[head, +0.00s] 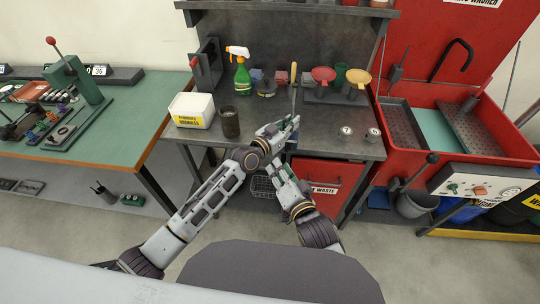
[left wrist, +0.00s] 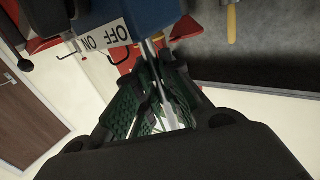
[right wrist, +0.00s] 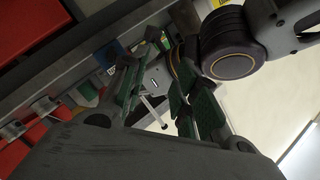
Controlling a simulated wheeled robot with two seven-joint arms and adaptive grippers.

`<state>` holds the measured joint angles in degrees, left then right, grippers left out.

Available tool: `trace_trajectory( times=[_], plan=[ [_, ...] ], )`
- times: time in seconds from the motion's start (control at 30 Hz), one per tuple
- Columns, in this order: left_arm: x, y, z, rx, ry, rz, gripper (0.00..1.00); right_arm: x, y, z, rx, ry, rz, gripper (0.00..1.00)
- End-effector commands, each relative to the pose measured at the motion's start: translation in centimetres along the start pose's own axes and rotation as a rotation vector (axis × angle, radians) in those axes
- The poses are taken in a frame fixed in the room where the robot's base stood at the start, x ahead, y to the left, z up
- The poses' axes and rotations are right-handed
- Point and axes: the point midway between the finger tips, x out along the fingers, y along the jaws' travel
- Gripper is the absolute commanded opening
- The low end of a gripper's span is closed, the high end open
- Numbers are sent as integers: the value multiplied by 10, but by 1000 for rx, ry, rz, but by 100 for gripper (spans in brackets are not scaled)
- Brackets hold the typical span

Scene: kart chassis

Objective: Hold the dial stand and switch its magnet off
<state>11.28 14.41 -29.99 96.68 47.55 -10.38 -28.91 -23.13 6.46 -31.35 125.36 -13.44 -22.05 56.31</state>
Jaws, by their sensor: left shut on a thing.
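The dial stand's blue base (left wrist: 150,17) is at the top of the left wrist view, with a white label (left wrist: 105,36) reading OFF and ON, upside down in that picture. A thin bright rod (left wrist: 147,52) runs from it between my left gripper's (left wrist: 158,85) green-padded fingers, which are shut on it. In the head view my left gripper (head: 290,124) is over the front of the grey bench; I cannot clearly make out the stand there. My right gripper (head: 277,167) is lower, at the bench's front edge. In the right wrist view its fingers (right wrist: 160,95) are apart, with nothing clearly gripped.
A red washer (head: 475,125) stands further right. My arms are close together.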

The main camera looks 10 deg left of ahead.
Motion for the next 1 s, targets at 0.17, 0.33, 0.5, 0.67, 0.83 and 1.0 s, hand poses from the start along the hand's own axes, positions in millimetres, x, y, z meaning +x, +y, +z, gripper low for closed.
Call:
trace_trajectory(
  times=[0.17,0.33,0.5,0.67,0.83,1.0],
  plan=[
    [0,0,0,0,-1,-1,0,0,-10,3,4,-10,-47,30],
    [0,0,0,0,-1,-1,0,0,-19,5,9,-15,-89,30],
    [0,0,0,0,-1,-1,0,0,-28,5,16,-16,-131,30],
    [0,0,0,0,-1,-1,0,0,-36,5,22,-15,-168,30],
    [0,0,0,0,-1,-1,0,-1,-44,4,29,-11,-206,30],
    [0,0,0,0,-1,-1,0,-2,-52,3,38,-4,-241,30]
  ],
)
